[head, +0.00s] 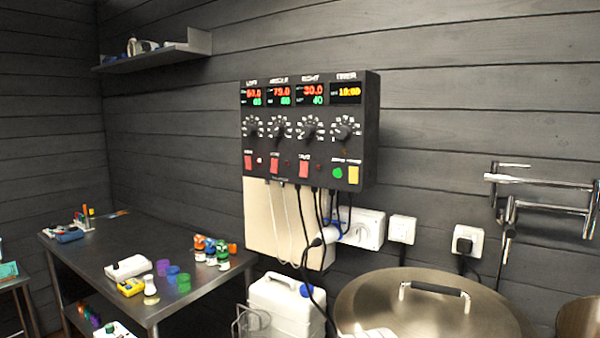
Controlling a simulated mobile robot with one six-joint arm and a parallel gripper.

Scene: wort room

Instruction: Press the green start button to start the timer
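The black control box (311,130) hangs on the dark plank wall in the middle of the head view. The round green button (337,173) sits at its lower right, just left of a yellow button (354,175). The timer display (346,92) at the upper right of the box is lit in yellow and seems to read 10:00. Below it is a black knob (343,132). Red switches (303,169) stand in the bottom row to the left. Nothing covers the green button. My gripper does not show in this view.
A large lidded kettle (375,305) stands below right of the box. A white canister (285,305) and hanging cables are under the box. A steel table (100,245) with small colored items is at left. Pipes (540,183) stick out at right.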

